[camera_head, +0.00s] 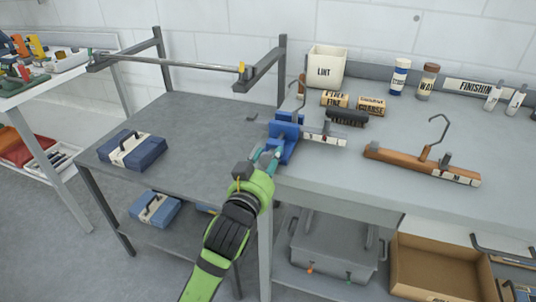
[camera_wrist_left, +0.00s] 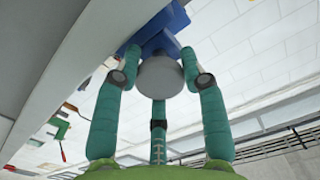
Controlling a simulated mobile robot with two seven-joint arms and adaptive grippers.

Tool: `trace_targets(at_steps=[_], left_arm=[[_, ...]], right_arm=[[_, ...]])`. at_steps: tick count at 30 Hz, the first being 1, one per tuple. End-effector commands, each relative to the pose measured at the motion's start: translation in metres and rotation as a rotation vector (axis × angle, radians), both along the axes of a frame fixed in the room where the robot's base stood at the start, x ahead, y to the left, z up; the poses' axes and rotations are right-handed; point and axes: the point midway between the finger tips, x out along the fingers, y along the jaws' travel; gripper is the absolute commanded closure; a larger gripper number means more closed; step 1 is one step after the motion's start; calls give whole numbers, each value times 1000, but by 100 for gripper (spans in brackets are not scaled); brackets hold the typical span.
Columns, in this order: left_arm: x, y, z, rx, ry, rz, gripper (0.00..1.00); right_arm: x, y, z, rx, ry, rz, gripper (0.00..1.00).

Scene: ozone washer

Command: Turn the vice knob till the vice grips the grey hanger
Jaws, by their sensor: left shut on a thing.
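The blue vice (camera_head: 284,137) stands at the left front edge of the grey workbench. The grey hanger (camera_head: 325,138) lies with one end at the vice; its labelled bar reaches to the right over the bench. I cannot tell whether the jaws touch it. My left gripper (camera_head: 268,160), green with teal fingers, is at the vice's front. In the left wrist view its fingers are shut around the round grey vice knob (camera_wrist_left: 160,77), below the blue vice body (camera_wrist_left: 158,40). The fingers hide the knob in the head view. My right gripper is not in view.
A brown hanger (camera_head: 420,165) lies to the right on the bench. A black brush (camera_head: 346,117), labelled blocks (camera_head: 371,106), a LINT bin (camera_head: 326,67) and bottles (camera_head: 399,76) stand behind. A lower table (camera_head: 190,150) with a blue case (camera_head: 132,150) is at left.

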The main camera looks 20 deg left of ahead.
Motion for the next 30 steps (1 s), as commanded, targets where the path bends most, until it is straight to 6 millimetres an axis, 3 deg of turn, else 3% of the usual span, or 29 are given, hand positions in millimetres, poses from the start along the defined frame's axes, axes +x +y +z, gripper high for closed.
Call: trace_targets(at_steps=[1,12,30], left_arm=[[0,1,15,38,-27,0,91],[1,-1,13,263,-36,-1,91],[1,-2,11,342,-39,-1,91]], right_arm=[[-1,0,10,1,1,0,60],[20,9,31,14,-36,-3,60],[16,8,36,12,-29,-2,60]])
